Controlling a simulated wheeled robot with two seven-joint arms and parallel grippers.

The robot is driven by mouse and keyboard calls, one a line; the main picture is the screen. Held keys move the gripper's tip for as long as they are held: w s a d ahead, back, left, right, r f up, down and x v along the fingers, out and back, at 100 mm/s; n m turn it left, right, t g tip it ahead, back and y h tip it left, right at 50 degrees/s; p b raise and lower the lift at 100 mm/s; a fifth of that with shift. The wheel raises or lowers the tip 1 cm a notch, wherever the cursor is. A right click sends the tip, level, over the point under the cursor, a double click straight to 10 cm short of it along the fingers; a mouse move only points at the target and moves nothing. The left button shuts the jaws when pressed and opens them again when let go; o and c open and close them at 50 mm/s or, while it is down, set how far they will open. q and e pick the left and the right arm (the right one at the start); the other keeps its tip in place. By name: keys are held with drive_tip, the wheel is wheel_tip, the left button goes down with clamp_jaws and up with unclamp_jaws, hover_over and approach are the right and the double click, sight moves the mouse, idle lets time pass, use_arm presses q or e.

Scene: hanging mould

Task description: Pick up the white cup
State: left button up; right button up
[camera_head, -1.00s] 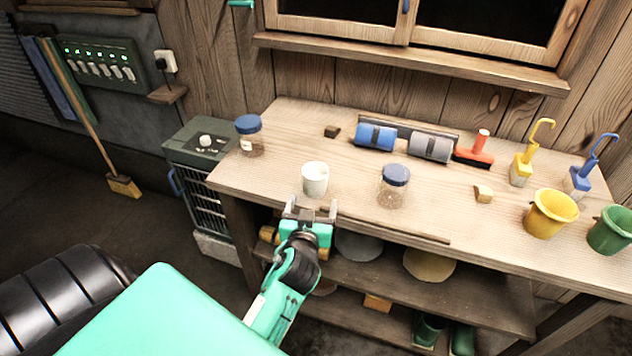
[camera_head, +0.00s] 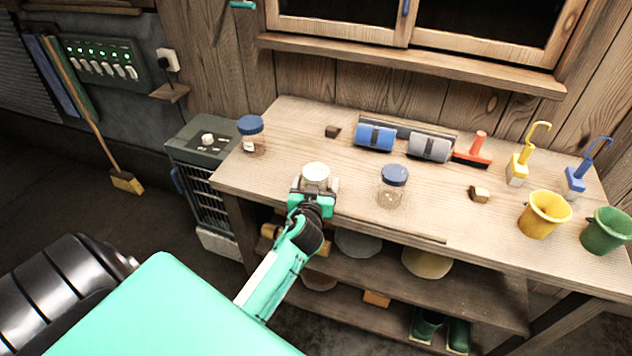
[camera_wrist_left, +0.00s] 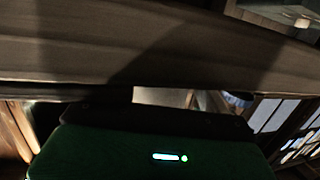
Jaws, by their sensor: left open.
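The white cup (camera_head: 316,173) stands upright near the front edge of the wooden workbench. My left gripper (camera_head: 316,184) is open at the near side of the cup, with a finger to each side of its body. The gripper hides the lower part of the cup, and I cannot tell whether the fingers touch it. The left wrist view shows a dark wooden surface and the teal gripper housing (camera_wrist_left: 150,150), but I cannot make out the cup there. My right gripper is not in view.
A blue-lidded jar (camera_head: 392,186) stands to the right of the cup, another (camera_head: 250,134) to the left. A dark block (camera_head: 332,131) lies behind. Blue (camera_head: 375,137) and grey (camera_head: 430,147) rollers, yellow (camera_head: 544,214) and green (camera_head: 607,231) buckets are farther right.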

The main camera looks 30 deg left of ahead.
use_arm(q)
drive_tip(key=shift+c, duration=0.4)
drive_tip(key=c, duration=1)
